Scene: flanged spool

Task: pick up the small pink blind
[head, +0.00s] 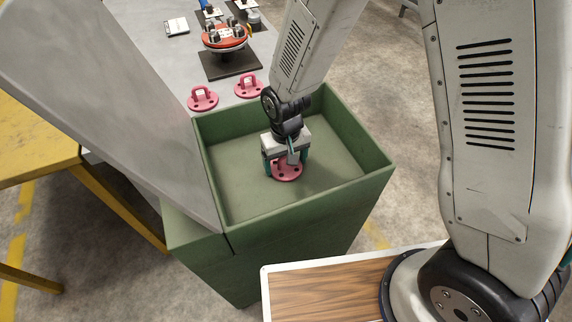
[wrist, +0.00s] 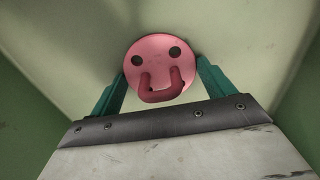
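A pink blind (head: 287,171), a round disc with a loop handle and dark holes, lies in the green bin (head: 245,197). It also shows in the wrist view (wrist: 150,60), with its handle toward my gripper. My gripper (head: 285,162) is down inside the bin, directly over this blind. In the wrist view its two teal fingers (wrist: 162,75) stand wide apart, one on each side of the disc near its rim. The handle is between them with a gap on both sides. Whether the fingertips touch the rim cannot be told. My gripper hides part of the blind in the head view.
Two more pink blinds (head: 203,98) (head: 249,87) stand on the grey table (head: 150,45) behind the bin. A red flanged part (head: 226,37) sits on a black plate there. The bin's walls surround my gripper; its floor is otherwise bare.

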